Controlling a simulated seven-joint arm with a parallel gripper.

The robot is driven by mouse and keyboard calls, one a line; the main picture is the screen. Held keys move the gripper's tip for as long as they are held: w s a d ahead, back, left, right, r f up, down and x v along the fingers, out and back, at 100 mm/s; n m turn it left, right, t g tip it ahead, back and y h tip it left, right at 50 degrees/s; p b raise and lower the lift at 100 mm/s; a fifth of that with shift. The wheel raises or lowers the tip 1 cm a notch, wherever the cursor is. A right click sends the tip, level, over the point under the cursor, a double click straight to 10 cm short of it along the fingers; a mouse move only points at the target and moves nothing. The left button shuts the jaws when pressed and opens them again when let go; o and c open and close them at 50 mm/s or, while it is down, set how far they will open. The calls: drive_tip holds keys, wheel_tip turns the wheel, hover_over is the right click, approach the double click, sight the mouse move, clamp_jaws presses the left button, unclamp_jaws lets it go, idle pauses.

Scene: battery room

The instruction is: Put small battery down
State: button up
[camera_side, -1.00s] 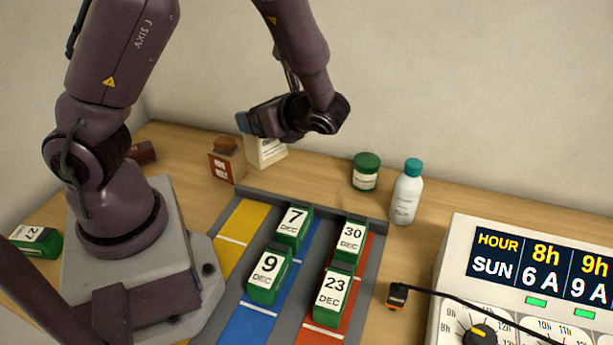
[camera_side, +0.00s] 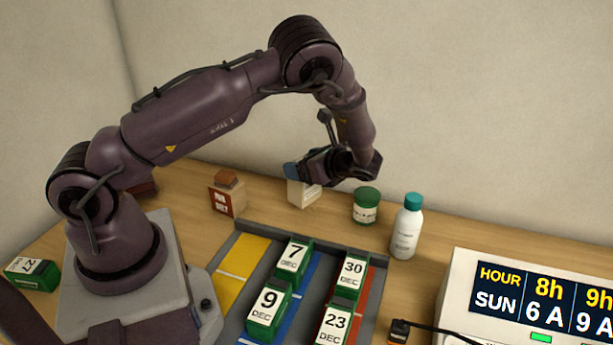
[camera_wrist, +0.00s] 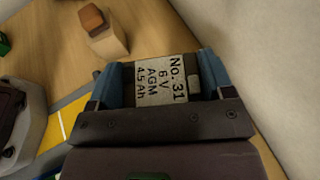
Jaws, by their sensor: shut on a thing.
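The small battery (camera_wrist: 165,95) is a pale block with a dark end; its label reads "No. 31, 6 V, AGM, 4.5 Ah". My gripper (camera_wrist: 168,72) is shut on it, with a blue finger on each side. In the side view the pale battery (camera_side: 303,193) hangs below my gripper (camera_side: 308,172), near the back of the wooden table. It is between the brown box and the green jar. I cannot tell whether its underside touches the table. My gripper hides its upper part.
A brown box (camera_side: 227,195) stands left of the battery, a green jar (camera_side: 366,206) and white bottle (camera_side: 406,228) right. In front, a grey rack (camera_side: 310,244) with coloured lanes holds several green date-marked batteries. A timer console (camera_side: 465,268) is at right.

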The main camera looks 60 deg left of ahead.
drive_tip(key=shift+w+a+f, duration=0.15)
drive_tip(key=shift+w+f, duration=0.15)
drive_tip(key=shift+f, duration=1.5)
drive_tip(key=shift+f, duration=0.15)
drive_tip(key=o, duration=1.4)
drive_tip(key=shift+f, duration=0.1)
